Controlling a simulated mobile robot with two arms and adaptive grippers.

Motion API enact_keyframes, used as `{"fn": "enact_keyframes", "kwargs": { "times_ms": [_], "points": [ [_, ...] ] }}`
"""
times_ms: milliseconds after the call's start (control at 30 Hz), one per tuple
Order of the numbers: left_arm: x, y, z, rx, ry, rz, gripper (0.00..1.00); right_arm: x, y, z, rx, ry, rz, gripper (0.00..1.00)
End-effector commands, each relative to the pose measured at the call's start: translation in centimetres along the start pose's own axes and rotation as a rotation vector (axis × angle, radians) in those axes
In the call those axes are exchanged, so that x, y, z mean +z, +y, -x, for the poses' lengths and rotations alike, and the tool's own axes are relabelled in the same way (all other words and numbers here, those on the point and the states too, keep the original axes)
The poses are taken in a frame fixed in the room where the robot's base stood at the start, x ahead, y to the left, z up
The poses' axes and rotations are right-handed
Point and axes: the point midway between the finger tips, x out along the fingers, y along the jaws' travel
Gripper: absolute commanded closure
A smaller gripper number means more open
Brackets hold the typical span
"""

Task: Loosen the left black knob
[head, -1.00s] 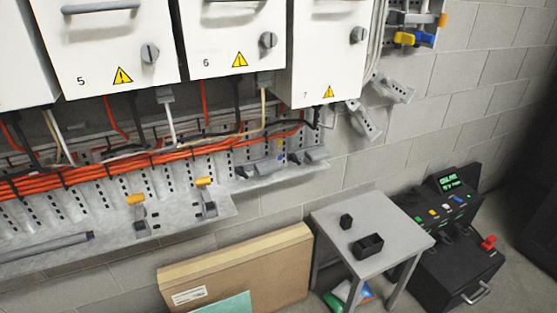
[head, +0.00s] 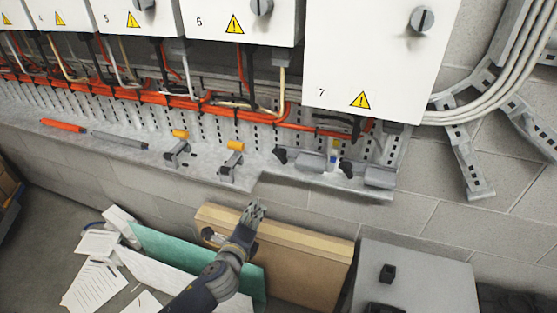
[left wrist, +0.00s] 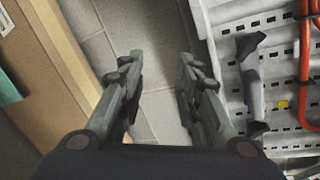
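The left black knob (head: 281,155) sits at the left end of a grey fitting (head: 312,160) on the perforated metal tray (head: 215,178). A second black knob (head: 346,168) is at the fitting's right end. My left gripper (head: 254,210) is in front of and below the tray, apart from both knobs. In the left wrist view its two fingers (left wrist: 160,80) are spread with only floor showing between them, so it is open and empty. A black knob (left wrist: 249,45) on a grey body also shows there, to the right of the fingers. My right gripper is not in view.
White cabinets (head: 375,60) hang above the tray, with orange cables (head: 150,97) below them.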

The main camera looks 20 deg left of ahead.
Motion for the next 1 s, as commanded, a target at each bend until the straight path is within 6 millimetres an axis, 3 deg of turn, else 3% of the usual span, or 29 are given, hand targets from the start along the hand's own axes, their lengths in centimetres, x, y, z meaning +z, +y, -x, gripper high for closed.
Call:
{"fn": "enact_keyframes", "kwargs": {
  "times_ms": [33, 100, 200, 300, 467, 800, 1000],
  "points": [
    [0.9, -2.9, 0.5, -0.058, -0.022, -0.058, 0.69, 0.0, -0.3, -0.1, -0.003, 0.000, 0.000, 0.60],
    [1.9, -6.2, 1.3, -0.121, -0.052, -0.126, 0.69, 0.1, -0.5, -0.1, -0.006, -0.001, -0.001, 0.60],
    [2.2, -9.1, 1.2, -0.206, -0.070, -0.283, 0.69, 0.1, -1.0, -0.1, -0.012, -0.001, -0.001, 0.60],
    [2.1, -10.8, 0.9, -0.263, -0.077, -0.403, 0.69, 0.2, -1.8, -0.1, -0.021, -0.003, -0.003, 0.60],
    [2.0, -11.7, -0.2, -0.284, -0.081, -0.447, 0.69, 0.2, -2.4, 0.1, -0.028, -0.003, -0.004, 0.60],
    [2.1, -13.4, -6.1, -0.282, -0.080, -0.440, 0.69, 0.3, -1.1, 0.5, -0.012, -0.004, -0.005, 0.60],
    [2.1, -14.0, -8.5, -0.282, -0.079, -0.439, 0.69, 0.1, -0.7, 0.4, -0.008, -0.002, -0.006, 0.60]
  ]
}}
